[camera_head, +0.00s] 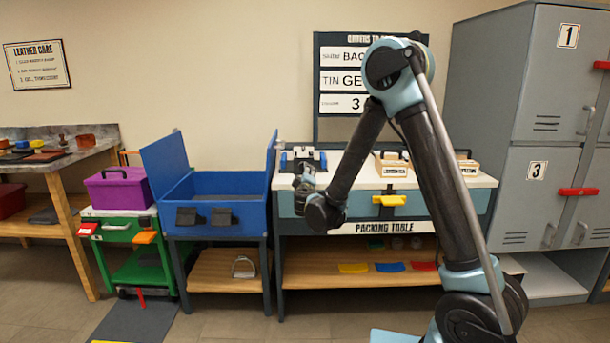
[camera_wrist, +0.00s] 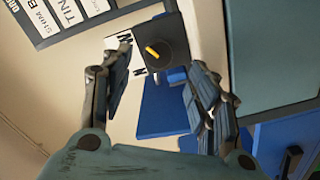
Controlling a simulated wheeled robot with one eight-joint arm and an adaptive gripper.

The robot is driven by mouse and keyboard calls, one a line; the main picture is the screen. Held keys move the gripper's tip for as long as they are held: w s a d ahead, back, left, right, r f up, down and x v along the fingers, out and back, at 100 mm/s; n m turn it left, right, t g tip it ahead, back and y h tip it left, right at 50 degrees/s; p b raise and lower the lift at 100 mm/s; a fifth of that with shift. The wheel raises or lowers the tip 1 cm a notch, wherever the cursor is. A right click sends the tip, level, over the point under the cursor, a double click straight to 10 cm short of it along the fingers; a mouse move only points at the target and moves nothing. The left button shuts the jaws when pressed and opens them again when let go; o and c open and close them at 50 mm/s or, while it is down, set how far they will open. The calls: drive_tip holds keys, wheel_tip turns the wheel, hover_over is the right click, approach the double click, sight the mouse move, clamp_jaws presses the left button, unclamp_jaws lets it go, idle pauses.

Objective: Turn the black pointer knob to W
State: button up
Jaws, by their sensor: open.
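The black pointer knob (camera_wrist: 172,40) shows in the wrist view as a dark shape with a yellow pointer mark (camera_wrist: 152,52). The mark points toward the lower right or upper left of that view; I cannot tell which end is the tip. White letter plates (camera_wrist: 126,39) lie beside it, with black letters seen tilted, one looking like a W. My gripper (camera_wrist: 160,72) is open and empty, its fingers spread on either side below the knob, apart from it. In the head view my gripper (camera_head: 305,180) hangs at the front left of the packing table (camera_head: 350,182), before a blue-and-white fixture (camera_head: 303,157).
A blue open-lidded box (camera_head: 215,195) stands left of the table, and a green cart (camera_head: 118,228) with a purple case (camera_head: 119,188) is farther left. Wooden trays (camera_head: 405,170) sit on the table's right. Grey lockers (camera_head: 493,110) stand at right. An order board (camera_head: 335,130) is behind.

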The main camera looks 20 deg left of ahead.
drive_tip(key=shift+v, duration=1.95)
